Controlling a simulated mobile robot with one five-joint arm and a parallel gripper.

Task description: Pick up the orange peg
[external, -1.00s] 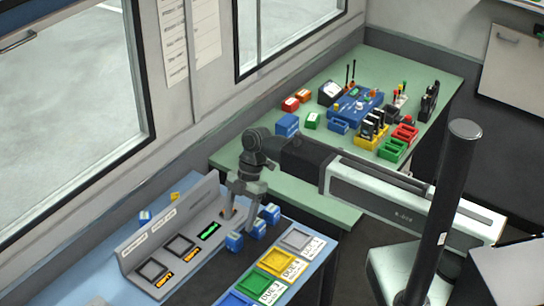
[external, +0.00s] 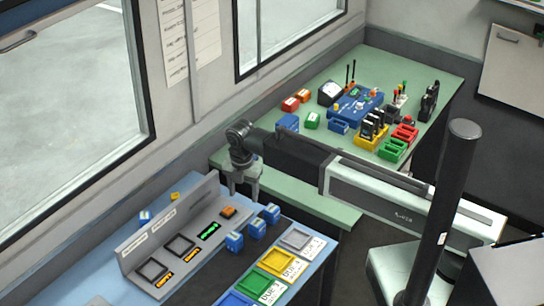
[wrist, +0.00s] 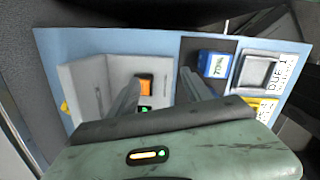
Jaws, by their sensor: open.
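A small orange piece (external: 228,211) sits on the far right end of the grey sloped console; it also shows in the wrist view (wrist: 146,83), just left of the space between the fingers. I cannot tell whether it is the peg or a button. My gripper (external: 243,195) is open and empty, above and behind the console's right end. In the wrist view its two fingers (wrist: 161,76) stand apart, with bare console edge and blue table between them.
Coloured square trays (external: 278,262) with labels lie in front. A green table (external: 327,201) behind holds a blue control box (external: 356,107), red blocks and racks.

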